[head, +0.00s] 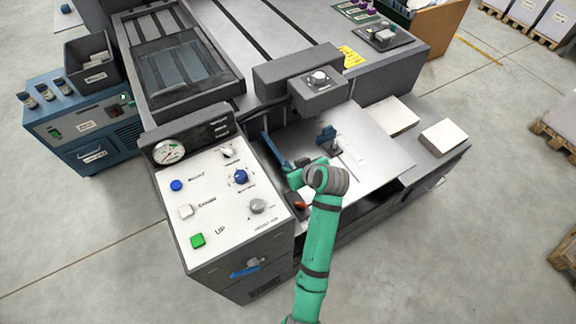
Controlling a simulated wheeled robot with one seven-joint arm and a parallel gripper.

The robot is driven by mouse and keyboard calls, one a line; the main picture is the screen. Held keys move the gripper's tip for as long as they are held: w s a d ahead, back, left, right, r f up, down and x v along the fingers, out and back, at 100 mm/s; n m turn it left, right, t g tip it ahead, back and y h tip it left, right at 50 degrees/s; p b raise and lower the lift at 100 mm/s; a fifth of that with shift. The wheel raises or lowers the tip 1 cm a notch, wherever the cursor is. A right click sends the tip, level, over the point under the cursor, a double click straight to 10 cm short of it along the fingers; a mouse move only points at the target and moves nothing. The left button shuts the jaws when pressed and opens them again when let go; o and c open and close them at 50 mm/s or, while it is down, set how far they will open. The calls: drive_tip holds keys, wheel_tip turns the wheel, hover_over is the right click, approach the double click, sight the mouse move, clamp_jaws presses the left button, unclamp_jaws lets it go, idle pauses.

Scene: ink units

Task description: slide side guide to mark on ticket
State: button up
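A small blue block, which looks like the side guide (326,137), stands upright on the pale metal feed table (385,165), beside a dark slot line. A longer blue bar (275,151) lies at the table's left edge; I cannot be sure which blue part is the guide. A small whitish slip (356,157) right of the slot may be the ticket; any mark or writing on it is too small to read. My green arm reaches in from the front, and my gripper (300,172) is just in front of both blue parts, seemingly apart from the block. Its fingers are too small to judge.
A control panel (215,188) with knobs, buttons and a gauge stands left of my arm. A red-orange handle (300,205) is close below my gripper. A grey housing with a knob (318,88) overhangs behind. Two paper stacks (392,116) (444,137) sit at right.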

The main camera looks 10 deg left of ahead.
drive_tip(key=shift+v, duration=2.45)
